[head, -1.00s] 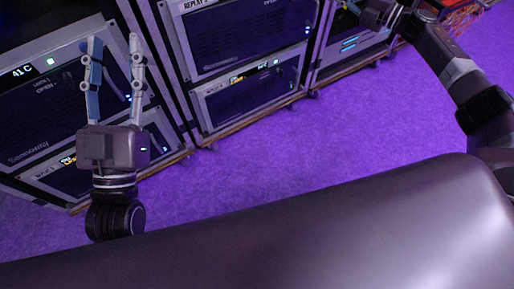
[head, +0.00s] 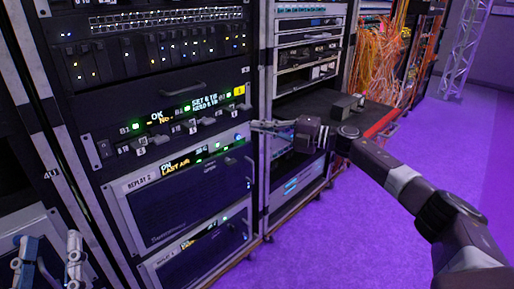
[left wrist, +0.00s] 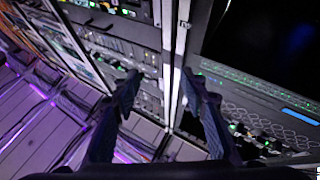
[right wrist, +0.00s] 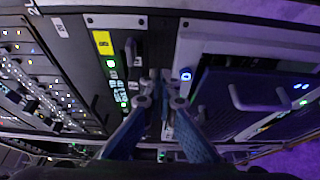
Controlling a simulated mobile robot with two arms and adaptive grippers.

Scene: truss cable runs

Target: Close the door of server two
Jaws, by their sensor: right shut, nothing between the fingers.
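The unit labelled REPLAY 2 (head: 185,200), a pale-framed box with a dark front, sits low in the middle rack. I cannot tell which door is server two's, or whether this front stands ajar. My right gripper (head: 256,126) is shut and empty, just above and right of this unit, near the rack's edge. In the right wrist view its fingertips (right wrist: 160,88) meet in front of a dark control panel, left of a dark front with a handle (right wrist: 260,97). My left gripper (head: 48,262) is open and empty at the lower left; its fingers (left wrist: 162,88) are apart in the left wrist view.
A control panel with lit labels and a yellow sticker (head: 239,91) is above REPLAY 2. Another rack (head: 310,60) stands to its right, then orange cables (head: 378,65) and a truss (head: 465,45). The purple floor (head: 340,240) is clear at the lower right.

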